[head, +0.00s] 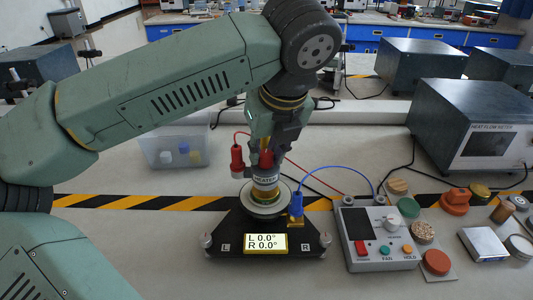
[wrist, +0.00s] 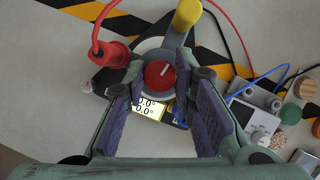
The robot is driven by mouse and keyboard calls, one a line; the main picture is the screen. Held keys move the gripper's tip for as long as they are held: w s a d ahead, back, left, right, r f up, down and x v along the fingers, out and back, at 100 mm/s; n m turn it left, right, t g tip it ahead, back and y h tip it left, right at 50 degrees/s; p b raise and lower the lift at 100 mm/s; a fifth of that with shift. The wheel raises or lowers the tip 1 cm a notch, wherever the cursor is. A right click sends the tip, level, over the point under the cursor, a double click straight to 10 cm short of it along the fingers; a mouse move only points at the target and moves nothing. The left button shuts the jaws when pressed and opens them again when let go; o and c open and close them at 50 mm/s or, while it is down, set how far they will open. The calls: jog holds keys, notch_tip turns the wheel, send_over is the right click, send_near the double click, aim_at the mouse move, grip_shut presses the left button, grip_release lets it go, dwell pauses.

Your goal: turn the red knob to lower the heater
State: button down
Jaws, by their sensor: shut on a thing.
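The red knob (wrist: 159,74) with a white pointer line sits between my fingertips in the wrist view. In the head view the knob (head: 266,158) tops the metal heater cylinder (head: 265,181), whose label is partly readable. My gripper (head: 267,150) comes down from above and is shut on the knob; in the wrist view its purple-padded fingers (wrist: 161,78) flank it. The heater stands upright over a round plate on a black base (head: 226,226). The base's display (head: 265,243) reads L 0.0° and R 0.0°.
A red plug (head: 237,158) with a cable stands close left of the heater, a blue plug (head: 296,204) close right. A control box (head: 377,262) and several discs and blocks lie to the right. A clear bin (head: 173,148) stands behind left. The table's front left is partly covered by my arm.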

jog(key=m+b, duration=0.1)
jog(key=m+h+b, duration=0.1)
jog(key=shift+f+m+t, duration=0.2)
jog(key=shift+m+t, duration=0.1)
jog(key=m+h+b, duration=0.1)
jog(key=m, duration=0.1)
jog(key=shift+a+r+m, duration=0.1)
jog(key=shift+m, duration=0.3)
jog(key=m+h+b, duration=0.1)
jog(key=m+h, duration=0.1)
jog(key=m, duration=0.3)
jog(key=shift+a+r, duration=0.1)
jog(key=shift+r, duration=0.05)
jog(key=m+g+h, duration=0.1)
jog(key=m, duration=0.2)
jog(key=m+g, duration=0.1)
jog(key=m, duration=0.1)
jog(key=shift+w+m+h, duration=0.1)
jog(key=shift+m+h, duration=0.3)
jog(key=m+g+p, duration=0.1)
jog(key=m, duration=0.1)
jog(key=m+g, duration=0.1)
jog(key=m, duration=0.2)
jog(key=shift+w+m+h+p, duration=0.1)
jog(key=shift+m+h+p, duration=0.2)
jog(key=shift+p, duration=0.05)
jog(key=shift+a, duration=0.1)
jog(key=c, duration=1.3)
grip_release()
jog(key=shift+c, duration=0.2)
